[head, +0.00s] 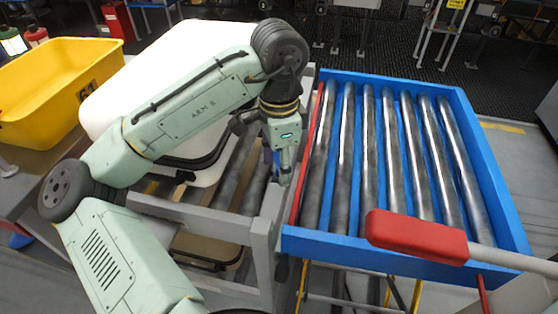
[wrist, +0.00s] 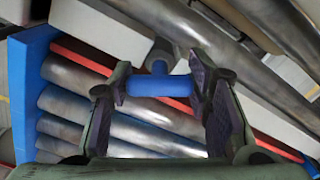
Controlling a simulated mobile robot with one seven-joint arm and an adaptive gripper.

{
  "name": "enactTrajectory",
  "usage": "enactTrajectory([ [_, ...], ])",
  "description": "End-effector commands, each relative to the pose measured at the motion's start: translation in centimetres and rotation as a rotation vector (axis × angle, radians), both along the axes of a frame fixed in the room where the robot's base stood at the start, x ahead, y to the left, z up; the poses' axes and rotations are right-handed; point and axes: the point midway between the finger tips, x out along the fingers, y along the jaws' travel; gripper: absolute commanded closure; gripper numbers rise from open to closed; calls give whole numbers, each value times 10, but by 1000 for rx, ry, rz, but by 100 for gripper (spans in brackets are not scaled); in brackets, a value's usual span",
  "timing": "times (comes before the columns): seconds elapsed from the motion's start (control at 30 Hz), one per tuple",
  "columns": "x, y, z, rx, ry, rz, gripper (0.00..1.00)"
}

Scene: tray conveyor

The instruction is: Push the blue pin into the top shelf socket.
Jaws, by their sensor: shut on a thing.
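My gripper (wrist: 160,76) is shut on the blue pin (wrist: 150,87), with one dark-padded finger at each end of the pin's blue crossbar in the wrist view. A short blue stem rises from the crossbar toward a dark grey rounded part beside a pale grey rail (wrist: 100,28); I cannot tell whether they touch. In the head view my gripper (head: 284,172) points down over the grey frame beside the blue roller table, and a little blue shows at its fingers. I cannot make out the socket in either view.
The blue roller table (head: 400,84) stands to the right, with a red strip (head: 314,150) along its near-left edge. A red-handled lever (head: 415,236) reaches over its front corner. A white tray (head: 190,50) and a yellow bin (head: 45,100) are at the left.

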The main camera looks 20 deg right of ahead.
Motion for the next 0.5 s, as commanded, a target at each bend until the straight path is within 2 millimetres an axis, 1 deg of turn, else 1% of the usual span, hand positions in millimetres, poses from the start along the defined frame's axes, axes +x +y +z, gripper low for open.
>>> enactTrajectory([
  [0.03, -1, 0, -4, 2, 5, -1, 83],
  [0.23, -1, 0, -7, 2, 6, -2, 83],
  [0.27, -1, 0, -7, 2, 6, -2, 53],
  [0.5, -1, 0, -7, 2, 6, -2, 37],
])
